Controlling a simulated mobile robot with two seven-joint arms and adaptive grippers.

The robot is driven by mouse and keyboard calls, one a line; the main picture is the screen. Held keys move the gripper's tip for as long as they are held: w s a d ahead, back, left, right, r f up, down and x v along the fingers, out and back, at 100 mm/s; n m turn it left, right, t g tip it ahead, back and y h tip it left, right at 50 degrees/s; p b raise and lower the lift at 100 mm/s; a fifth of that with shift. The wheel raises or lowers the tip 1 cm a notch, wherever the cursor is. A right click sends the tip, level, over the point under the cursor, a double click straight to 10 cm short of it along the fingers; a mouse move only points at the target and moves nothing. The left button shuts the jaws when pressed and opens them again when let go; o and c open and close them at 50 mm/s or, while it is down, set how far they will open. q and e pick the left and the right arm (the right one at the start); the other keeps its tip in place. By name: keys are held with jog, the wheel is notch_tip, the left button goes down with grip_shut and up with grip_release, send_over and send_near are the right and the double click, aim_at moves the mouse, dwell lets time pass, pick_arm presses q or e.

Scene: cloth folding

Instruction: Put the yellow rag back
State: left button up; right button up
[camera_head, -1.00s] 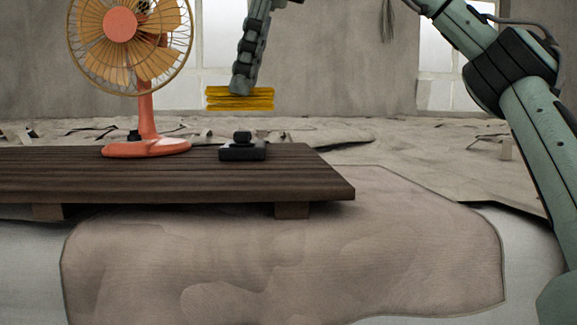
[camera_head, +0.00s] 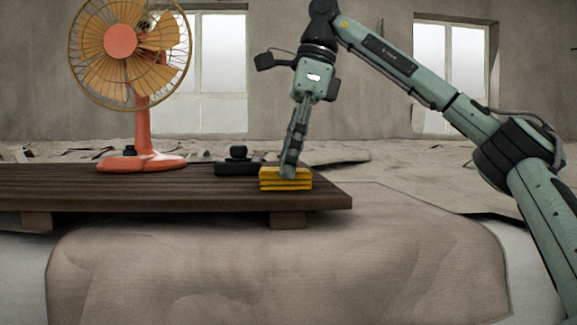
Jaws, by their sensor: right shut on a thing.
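The yellow rag (camera_head: 272,181) is folded into a flat stack of layers. It is at the right end of the dark wooden table (camera_head: 150,188), close to its front edge, and appears to touch the top. My right gripper (camera_head: 289,170) comes down on it from above and is shut on its right part. The fingertips hide a piece of the rag. My left gripper is not in view.
An orange fan (camera_head: 130,60) stands on the table to the left. A small black device (camera_head: 237,164) sits just left of and behind the rag. A rumpled brown cloth (camera_head: 270,265) lies below the table. Windows are behind.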

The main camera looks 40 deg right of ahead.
jog(key=shift+r, duration=0.1)
jog(key=shift+f, duration=0.2)
jog(key=o, duration=1)
jog(key=shift+o, duration=0.2)
